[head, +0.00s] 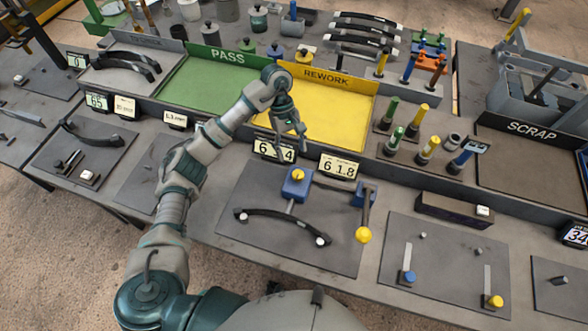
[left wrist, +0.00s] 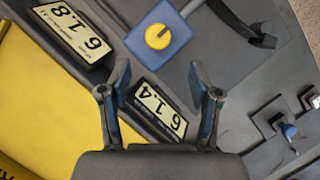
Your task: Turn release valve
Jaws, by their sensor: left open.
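A blue block with a round yellow knob (head: 297,176) sits on the dark mat (head: 248,190) at front centre; the knob also shows at the top of the left wrist view (left wrist: 158,36). I cannot tell if this knob is the release valve. A lever with a yellow ball (head: 363,235) stands on a blue block (head: 361,190) to its right. A black curved spring strip (head: 275,214) with white ends lies on the mat. My left gripper (head: 290,130) is open and empty, above the front edge of the yellow tray, behind the knob. My right gripper is not in view.
Two displays (head: 274,150) (head: 339,167) stand between the trays and the mat. Behind are the green PASS tray (head: 205,85), yellow REWORK tray (head: 335,120) and dark SCRAP tray (head: 535,155). Coloured-handled tools (head: 428,148) stand upright to the right. Both coloured trays look empty.

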